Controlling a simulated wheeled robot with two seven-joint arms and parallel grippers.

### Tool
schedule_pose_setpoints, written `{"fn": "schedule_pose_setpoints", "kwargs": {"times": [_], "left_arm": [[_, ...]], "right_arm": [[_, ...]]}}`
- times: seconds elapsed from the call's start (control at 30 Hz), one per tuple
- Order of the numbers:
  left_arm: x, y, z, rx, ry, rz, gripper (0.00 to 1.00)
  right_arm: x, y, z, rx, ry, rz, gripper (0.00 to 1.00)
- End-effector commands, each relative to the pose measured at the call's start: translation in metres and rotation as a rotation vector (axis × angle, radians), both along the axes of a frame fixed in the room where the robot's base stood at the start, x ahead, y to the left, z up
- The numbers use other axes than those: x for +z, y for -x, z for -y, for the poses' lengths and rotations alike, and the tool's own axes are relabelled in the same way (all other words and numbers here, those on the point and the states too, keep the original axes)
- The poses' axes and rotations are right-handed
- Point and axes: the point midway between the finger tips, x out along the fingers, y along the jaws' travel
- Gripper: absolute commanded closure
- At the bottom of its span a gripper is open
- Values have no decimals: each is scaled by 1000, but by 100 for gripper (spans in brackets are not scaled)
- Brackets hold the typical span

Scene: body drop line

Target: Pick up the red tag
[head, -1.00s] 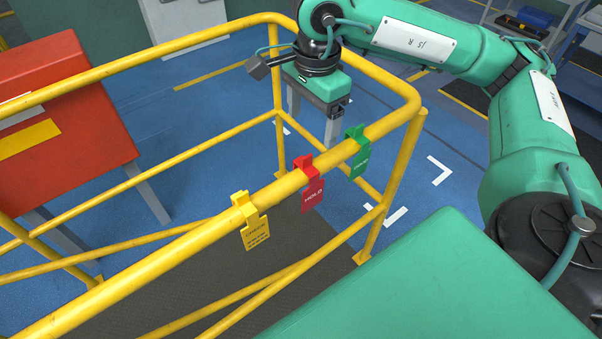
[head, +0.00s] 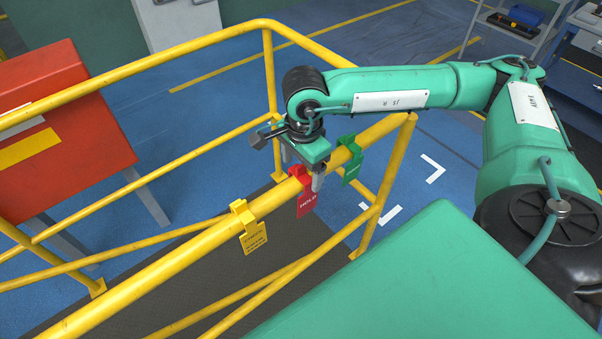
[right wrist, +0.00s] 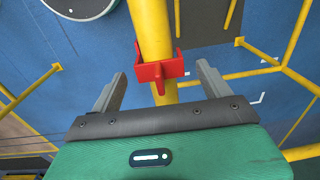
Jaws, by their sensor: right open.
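The red tag (head: 306,199) hangs from the yellow top rail between a yellow tag (head: 249,229) and a green tag (head: 350,162). Its upper part is close to my right gripper (head: 302,172) in the head view. In the right wrist view the red tag (right wrist: 160,70) is clipped on the rail, ahead of and between the two open fingers of my right gripper (right wrist: 160,88). The fingers are apart and empty, and do not appear to touch the tag. My left gripper is not in view.
The yellow railing (head: 130,285) runs diagonally across the scene, with posts and lower bars around a dark grey floor. A red cabinet (head: 60,130) stands at left. A green surface (head: 430,285) fills the lower right. Blue floor lies beyond the railing.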

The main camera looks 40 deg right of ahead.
Motion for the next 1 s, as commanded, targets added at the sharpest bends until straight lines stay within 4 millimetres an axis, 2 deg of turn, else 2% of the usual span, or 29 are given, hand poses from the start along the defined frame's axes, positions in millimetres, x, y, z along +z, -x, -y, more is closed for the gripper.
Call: {"fn": "schedule_pose_setpoints", "kwargs": {"times": [0.13,0.43,0.77,1.0], "left_arm": [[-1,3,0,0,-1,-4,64],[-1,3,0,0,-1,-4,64],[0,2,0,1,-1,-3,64],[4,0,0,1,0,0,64]], "right_arm": [[0,0,0,0,0,0,22],[0,0,0,0,0,0,79],[3,-1,0,-1,0,0,80],[20,-9,-3,-2,-1,1,80]]}}
